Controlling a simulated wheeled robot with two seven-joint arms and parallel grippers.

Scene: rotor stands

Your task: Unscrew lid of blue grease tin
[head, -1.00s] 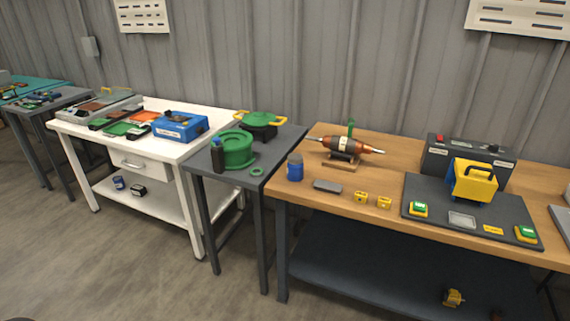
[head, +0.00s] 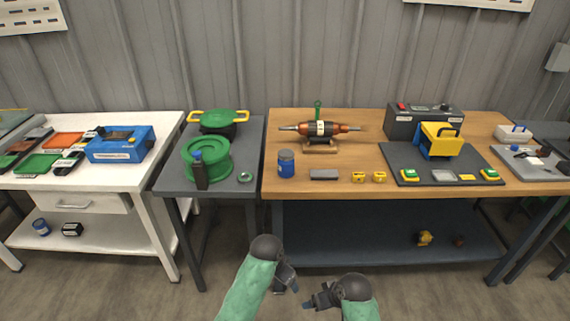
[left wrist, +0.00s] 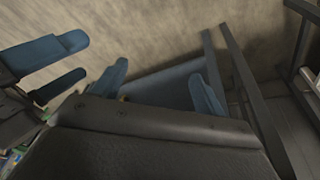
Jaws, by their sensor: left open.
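The blue grease tin (head: 286,164) stands upright near the front left corner of the wooden workbench (head: 400,188). It has a blue body and a grey lid on top. My left gripper (head: 290,288) is low in front of the benches, below the bench top and well short of the tin. Its blue-tipped fingers (left wrist: 165,85) are spread apart with nothing between them in the left wrist view. My right gripper (head: 308,303) is also low, close to the left one; its fingers are too small to judge. The tin is not visible in the left wrist view.
A grey block (head: 324,174) and yellow parts (head: 359,177) lie right of the tin. A rotor on a wooden stand (head: 320,146) is behind it. A narrow grey table (head: 228,186) at left holds a green spool (head: 207,160) and a dark bottle (head: 200,172).

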